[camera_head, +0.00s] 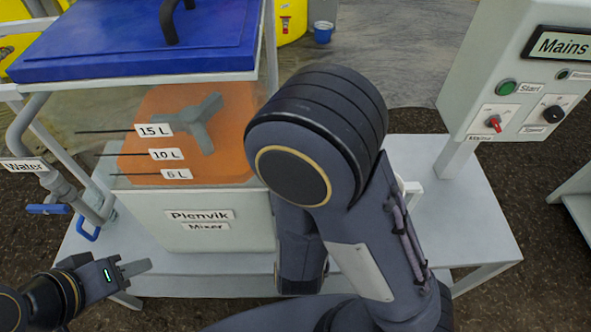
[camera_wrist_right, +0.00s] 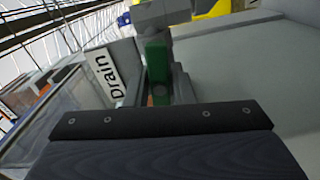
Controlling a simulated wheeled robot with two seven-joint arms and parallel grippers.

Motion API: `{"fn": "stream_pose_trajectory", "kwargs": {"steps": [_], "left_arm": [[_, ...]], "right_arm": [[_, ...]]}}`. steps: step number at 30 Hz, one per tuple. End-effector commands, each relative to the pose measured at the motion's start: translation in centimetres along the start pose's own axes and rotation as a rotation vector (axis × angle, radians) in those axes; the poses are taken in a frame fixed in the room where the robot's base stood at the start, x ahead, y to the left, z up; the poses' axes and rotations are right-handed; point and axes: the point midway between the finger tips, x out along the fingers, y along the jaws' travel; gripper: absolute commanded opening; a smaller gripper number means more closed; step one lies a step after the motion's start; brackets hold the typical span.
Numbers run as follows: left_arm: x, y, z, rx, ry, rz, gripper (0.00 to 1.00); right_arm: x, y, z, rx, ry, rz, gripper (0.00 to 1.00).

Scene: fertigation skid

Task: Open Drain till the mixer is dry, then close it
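The Plenvik Mixer (camera_head: 163,225) stands at the left of the head view. Orange shows behind its clear front to above the 15 L mark, around a grey stirrer (camera_head: 197,124). In the right wrist view, a Drain label (camera_wrist_right: 109,73) sits beside a valve with a green handle (camera_wrist_right: 157,72). My right gripper (camera_wrist_right: 160,119) is right in front of the green handle; its fingertips and any contact cannot be made out. My right arm hides it in the head view. My left gripper (camera_head: 132,268) is low at the left, apart from the mixer, with nothing visible in it.
The Water pipe with a blue valve handle (camera_head: 47,209) is at the far left. A blue lid (camera_head: 140,40) covers the mixer. The Mains box (camera_head: 520,75), with a green Start button (camera_head: 506,87) and a red knob (camera_head: 493,122), stands at the right. The bench top (camera_head: 455,195) below it is mostly bare.

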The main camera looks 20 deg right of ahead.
Motion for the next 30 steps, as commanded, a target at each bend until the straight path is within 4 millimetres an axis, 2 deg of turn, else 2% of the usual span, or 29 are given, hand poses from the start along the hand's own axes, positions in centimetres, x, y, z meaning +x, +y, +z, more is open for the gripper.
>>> {"fn": "stream_pose_trajectory", "kwargs": {"steps": [1, 4, 5, 14, 30], "left_arm": [[0.0, 0.0, 0.0, 0.0, 0.0, 0.0, 0.36], [0.0, 0.0, 0.0, 0.0, 0.0, 0.0, 0.36], [0.0, 0.0, 0.0, 0.0, 0.0, 0.0, 0.36], [0.0, 0.0, 0.0, 0.0, 0.0, 0.0, 0.36], [0.1, -0.1, 0.0, 0.0, 0.0, 0.0, 0.36]], "right_arm": [[0.0, 0.0, 0.0, 0.001, 0.0, 0.0, 0.29], [0.0, 0.0, 0.0, 0.002, 0.0, 0.0, 0.42], [0.0, 0.0, 0.0, 0.003, 0.0, 0.0, 0.44], [-0.3, 0.0, -0.1, 0.004, 0.002, -0.002, 0.44], [-5.5, 0.0, -0.1, 0.004, 0.005, -0.002, 0.44]]}}
